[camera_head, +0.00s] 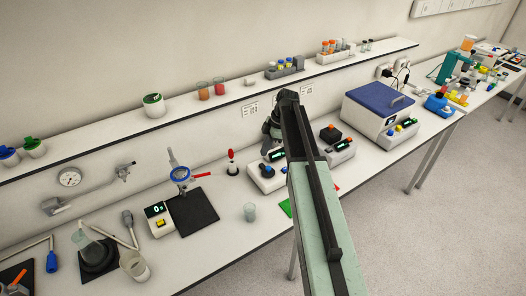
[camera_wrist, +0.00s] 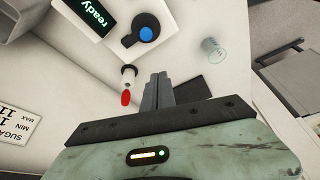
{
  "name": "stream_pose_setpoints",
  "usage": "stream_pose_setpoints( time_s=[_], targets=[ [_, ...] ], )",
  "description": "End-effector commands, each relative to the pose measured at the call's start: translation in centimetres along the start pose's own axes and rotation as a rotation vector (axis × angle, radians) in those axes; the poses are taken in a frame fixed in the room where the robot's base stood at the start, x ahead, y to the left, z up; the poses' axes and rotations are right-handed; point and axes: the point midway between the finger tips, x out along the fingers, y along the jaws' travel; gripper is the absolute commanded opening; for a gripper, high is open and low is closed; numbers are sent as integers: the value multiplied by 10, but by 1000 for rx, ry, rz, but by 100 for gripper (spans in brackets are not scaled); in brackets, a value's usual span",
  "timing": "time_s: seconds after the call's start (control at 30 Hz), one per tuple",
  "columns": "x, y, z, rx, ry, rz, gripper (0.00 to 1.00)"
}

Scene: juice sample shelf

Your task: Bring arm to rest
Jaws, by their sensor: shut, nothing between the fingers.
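My gripper (camera_wrist: 158,88) shows in the wrist view with its two grey fingers together and nothing between them. It is over the bench, beside a small red-topped item (camera_wrist: 126,98) and not visibly touching it. In the head view my pale green and black arm reaches up from the lower right across the bench to the shelf edge. The fingers cannot be made out clearly there. The red-topped item also shows in the head view (camera_head: 231,161), left of the arm.
A shelf (camera_head: 215,113) with cups and tube racks runs behind the bench. A device with a "ready" display (camera_wrist: 95,14) and a clear beaker (camera_wrist: 212,48) are near my gripper. A blue-lidded machine (camera_head: 380,108) stands right of the arm. Open floor (camera_head: 460,220) lies at the right.

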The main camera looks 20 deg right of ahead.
Motion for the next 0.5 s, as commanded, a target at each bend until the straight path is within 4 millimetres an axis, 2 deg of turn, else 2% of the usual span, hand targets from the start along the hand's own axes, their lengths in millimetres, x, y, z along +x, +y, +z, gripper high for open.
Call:
stream_pose_setpoints(
  time_s=[0.3,0.37,0.5],
  targets=[
    [1,-4,-2,21,-6,-1,0],
    [5,-16,-10,87,-22,-1,0],
    [22,-68,-39,425,-105,23,0]
  ],
)
